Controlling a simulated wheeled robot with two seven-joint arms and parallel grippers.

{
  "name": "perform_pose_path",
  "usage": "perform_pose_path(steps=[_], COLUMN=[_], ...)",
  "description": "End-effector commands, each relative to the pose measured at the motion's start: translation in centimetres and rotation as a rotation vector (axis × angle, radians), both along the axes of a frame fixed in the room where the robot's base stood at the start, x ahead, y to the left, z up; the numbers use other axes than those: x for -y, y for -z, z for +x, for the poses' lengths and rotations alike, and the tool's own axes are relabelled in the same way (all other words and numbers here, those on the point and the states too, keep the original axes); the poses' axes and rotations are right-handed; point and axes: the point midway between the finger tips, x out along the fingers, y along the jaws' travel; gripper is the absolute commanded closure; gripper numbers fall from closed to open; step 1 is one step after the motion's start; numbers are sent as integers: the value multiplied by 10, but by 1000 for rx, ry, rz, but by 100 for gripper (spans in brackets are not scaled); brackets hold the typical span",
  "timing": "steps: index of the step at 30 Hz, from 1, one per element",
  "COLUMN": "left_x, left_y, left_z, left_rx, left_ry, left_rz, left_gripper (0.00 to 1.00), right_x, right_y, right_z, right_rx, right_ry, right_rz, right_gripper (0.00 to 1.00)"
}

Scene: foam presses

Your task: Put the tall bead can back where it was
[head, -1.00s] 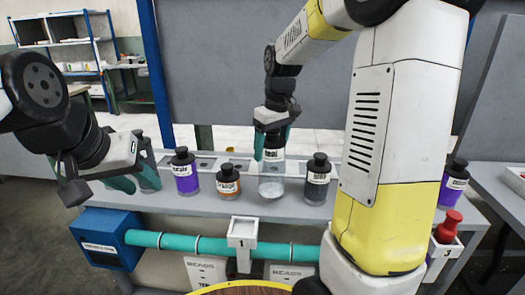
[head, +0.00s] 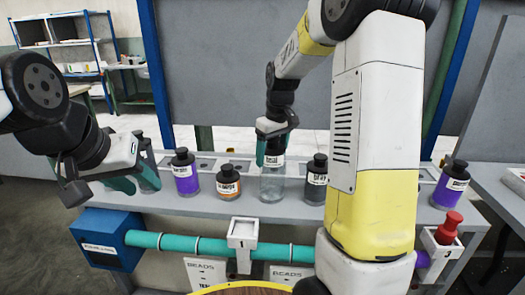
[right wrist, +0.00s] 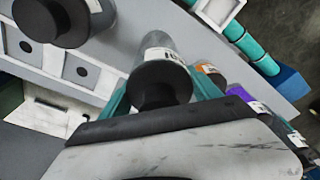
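The tall bead can (head: 272,184) is clear, with a black cap and a white label, and is upright at the middle of the bench shelf. My right gripper (head: 273,150) comes down on it from above, with teal fingers on both sides of its upper part, shut on it. In the right wrist view, the can's black cap (right wrist: 160,85) sits between the fingers. I cannot tell for sure whether its base touches the shelf. My left gripper (head: 132,184) is at the far left, its teal fingers apart, near a dark-capped bottle partly hidden behind it.
Beside the can stand an orange bottle (head: 229,185), a purple bottle (head: 186,177) and a dark grey bottle (head: 316,184). Another purple bottle (head: 451,188) is at the right. A teal pipe (head: 190,244) and a blue box (head: 105,240) lie below the shelf (head: 345,207).

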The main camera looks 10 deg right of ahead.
Motion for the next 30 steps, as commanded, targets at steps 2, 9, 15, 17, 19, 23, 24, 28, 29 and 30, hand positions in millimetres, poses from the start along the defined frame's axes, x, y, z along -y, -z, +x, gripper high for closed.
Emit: perform_pose_path(steps=[2, 9, 15, 17, 19, 23, 24, 28, 29, 30], left_x=[0, 0, 0, 0, 0, 0, 0, 0, 0, 0], left_y=[0, 0, 0, 0, 0, 0, 0, 0, 0, 0], left_z=[0, 0, 0, 0, 0, 0, 0, 0, 0, 0], left_rx=[0, 0, 0, 0, 0, 0, 0, 0, 0, 0], left_ry=[0, 0, 0, 0, 0, 0, 0, 0, 0, 0], left_rz=[0, 0, 0, 0, 0, 0, 0, 0, 0, 0], left_gripper=[64, 64, 64, 64, 64, 64, 64, 64, 64, 64], right_x=[0, 0, 0, 1, 2, 3, 4, 6, 7, 7], right_y=[0, 0, -5, -12, -24, -52, -61, -87, -92, -99], right_z=[0, 0, 0, 0, -2, -5, -7, -10, -11, -12], right_rx=[0, 0, 1, 3, 5, 6, 5, 4, 3, 4], right_ry=[0, 0, 0, 0, 0, 0, 0, 0, 0, 0], right_rz=[0, 0, 0, 1, 1, 1, 1, 0, 1, 0], right_gripper=[14, 6, 6, 6, 6, 6, 6, 6, 6, 6])
